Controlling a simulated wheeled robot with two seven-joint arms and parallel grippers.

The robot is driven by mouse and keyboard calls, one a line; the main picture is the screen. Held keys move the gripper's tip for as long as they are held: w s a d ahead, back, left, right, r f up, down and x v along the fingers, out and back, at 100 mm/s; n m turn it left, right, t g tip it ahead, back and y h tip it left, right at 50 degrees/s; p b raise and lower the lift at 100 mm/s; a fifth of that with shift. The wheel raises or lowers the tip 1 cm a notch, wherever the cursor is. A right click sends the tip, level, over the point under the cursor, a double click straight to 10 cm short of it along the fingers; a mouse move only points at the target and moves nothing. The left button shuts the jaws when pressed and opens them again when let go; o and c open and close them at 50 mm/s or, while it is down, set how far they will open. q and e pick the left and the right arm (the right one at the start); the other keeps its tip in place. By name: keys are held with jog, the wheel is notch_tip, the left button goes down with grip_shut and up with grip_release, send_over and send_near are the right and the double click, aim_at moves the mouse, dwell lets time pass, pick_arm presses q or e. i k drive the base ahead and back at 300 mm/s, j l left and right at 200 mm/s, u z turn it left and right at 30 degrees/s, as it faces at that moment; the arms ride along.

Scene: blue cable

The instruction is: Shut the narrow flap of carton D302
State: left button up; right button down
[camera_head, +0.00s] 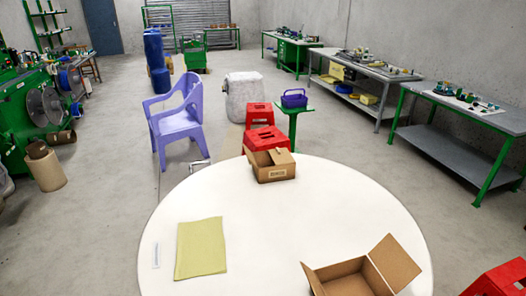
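A small brown carton (262,175) stands at the far edge of the round white table (300,225). Its front face carries a pale label whose lettering is too small to read surely. At least one flap (281,156) on its top stands partly raised, and its inside is partly visible. A second, larger brown carton (345,268) is at the near right of the table, cut off by the bottom edge. It is open, with a wide flap (396,262) tilted out on the right and a narrow flap (313,281) on the left. Neither gripper is in view.
A yellow-green sheet or cloth (201,248) and a small white strip (156,255) lie on the table's left. The table's middle is clear. Beyond it stand a red stool (265,138), a purple chair (176,124) and a green stand with a blue basket (293,98).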

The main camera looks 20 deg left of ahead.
aim_at(251, 160)
jog(key=j, duration=0.5)
jog(key=k+j, duration=0.15)
jog(key=j, duration=0.35)
jog(key=j+z, duration=0.1)
jog(key=j, duration=0.35)
jog(key=k+j, duration=0.15)
jog(key=j, duration=0.35)
jog(key=k+j, duration=0.1)
jog(key=j, duration=0.4)
jog(key=j+z, duration=0.1)
jog(key=j, duration=0.4)
jog(key=k, duration=0.05)
